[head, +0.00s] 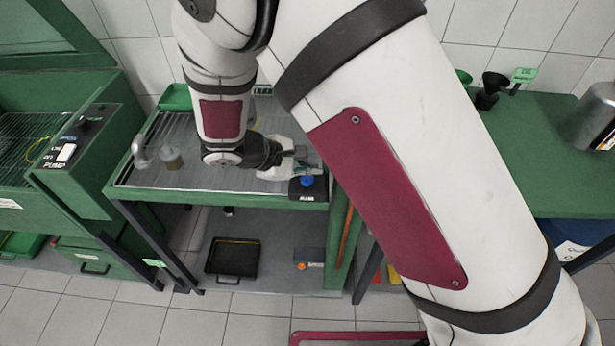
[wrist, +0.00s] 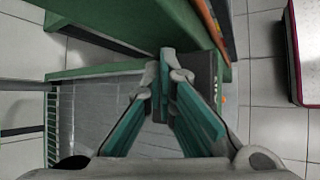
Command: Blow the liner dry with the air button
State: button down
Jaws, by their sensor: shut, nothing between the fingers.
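The blue air button (head: 307,181) sits on a small dark box at the front right corner of the metal-topped bench (head: 222,194). My gripper (head: 313,170) is shut and empty, with its tips just above or beside the button; I cannot tell whether they touch it. In the wrist view the shut fingers (wrist: 168,62) come together in front of the dark box (wrist: 200,72), and the button is hidden there. A small grey-brown cylinder, perhaps the liner (head: 172,159), stands on the left of the bench beside a pale curved nozzle (head: 140,152).
A green washing cabinet with a pump switch (head: 66,152) stands at the left. A black tray (head: 233,258) lies on the shelf below the bench. A green table (head: 553,130) with a metal can (head: 594,118) is at the right. My arm covers much of the middle.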

aim_at(308, 181)
jog(key=shift+r+p, duration=1.2)
jog(key=shift+r, duration=1.35)
dwell(0.6)
